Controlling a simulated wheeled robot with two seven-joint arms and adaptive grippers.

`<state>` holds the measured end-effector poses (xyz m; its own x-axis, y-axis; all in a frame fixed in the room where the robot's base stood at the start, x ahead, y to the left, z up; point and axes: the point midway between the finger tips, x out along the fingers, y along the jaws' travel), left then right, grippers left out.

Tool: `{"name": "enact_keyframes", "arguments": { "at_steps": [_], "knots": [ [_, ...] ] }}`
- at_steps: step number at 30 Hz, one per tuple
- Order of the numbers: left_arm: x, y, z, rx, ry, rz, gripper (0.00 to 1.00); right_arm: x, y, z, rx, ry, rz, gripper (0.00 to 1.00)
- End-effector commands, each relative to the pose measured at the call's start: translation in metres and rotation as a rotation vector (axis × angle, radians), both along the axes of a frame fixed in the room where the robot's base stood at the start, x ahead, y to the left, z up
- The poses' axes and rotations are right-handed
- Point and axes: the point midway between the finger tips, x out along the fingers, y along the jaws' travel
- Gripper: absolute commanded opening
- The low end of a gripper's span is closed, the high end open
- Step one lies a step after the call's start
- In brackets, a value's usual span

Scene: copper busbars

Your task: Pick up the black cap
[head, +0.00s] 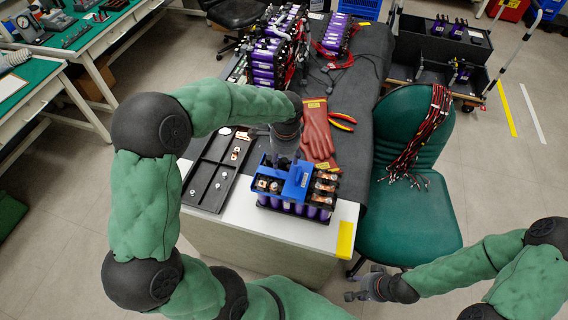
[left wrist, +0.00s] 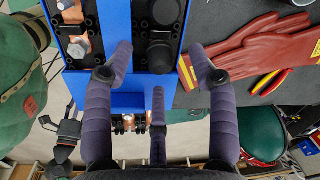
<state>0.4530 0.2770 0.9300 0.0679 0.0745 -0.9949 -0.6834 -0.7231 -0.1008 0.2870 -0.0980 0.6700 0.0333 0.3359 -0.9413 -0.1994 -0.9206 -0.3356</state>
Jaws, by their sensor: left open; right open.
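In the left wrist view a black cap (left wrist: 161,55) sits on a dark strip beside the blue part (left wrist: 118,22) of the battery module. A second round black cap (left wrist: 164,11) is beside it at the top edge. My left gripper (left wrist: 160,82) is open, its fingers spread close to the nearer cap and not closed on it. In the head view my left gripper (head: 285,148) hangs over the back of the module, whose blue part (head: 297,181) shows; the arm hides the caps there. My right gripper (head: 364,287) is open and empty, low beside the green chair.
Copper busbars (head: 325,186) lie on the module's right side. A black tray (head: 205,190) with small parts lies left of it. Red gloves (head: 317,130) and red-handled pliers (head: 342,122) lie behind. A green chair (head: 410,220) stands right of the table.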

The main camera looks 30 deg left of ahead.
Motion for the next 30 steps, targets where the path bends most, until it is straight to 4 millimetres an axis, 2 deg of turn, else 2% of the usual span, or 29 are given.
{"name": "enact_keyframes", "arguments": {
  "at_steps": [1,3,9,10,11,16,24,30],
  "knots": [
    [0.0007,0.0009,-0.0082,0.000,0.000,0.001,0.58,0.0000,-0.0001,-0.0041,0.000,0.000,0.000,0.44],
    [0.0013,0.0013,-0.0125,0.000,-0.002,0.002,0.58,0.0000,0.0000,-0.0051,0.000,0.000,0.000,0.44],
    [0.0010,0.0011,-0.0127,0.000,0.000,0.001,0.58,0.0001,0.0000,-0.0040,0.000,0.000,0.000,0.44],
    [0.0010,0.0011,-0.0127,0.000,0.000,0.000,0.56,0.0002,0.0000,-0.0040,0.000,0.000,0.000,0.44],
    [0.0009,0.0010,-0.0128,0.000,0.000,0.000,0.48,0.0002,0.0000,-0.0040,0.000,0.000,0.000,0.44],
    [0.0006,0.0008,-0.0133,-0.001,0.001,0.000,0.35,0.0000,-0.0001,-0.0041,0.000,0.000,0.000,0.44],
    [0.0003,0.0006,-0.0142,-0.001,0.002,-0.001,0.22,0.0001,0.0000,-0.0042,0.000,0.000,0.000,0.44],
    [-0.0001,0.0007,-0.0145,-0.001,0.004,-0.001,0.17,0.0001,-0.0001,-0.0044,0.000,0.000,0.000,0.44]
  ]
}}
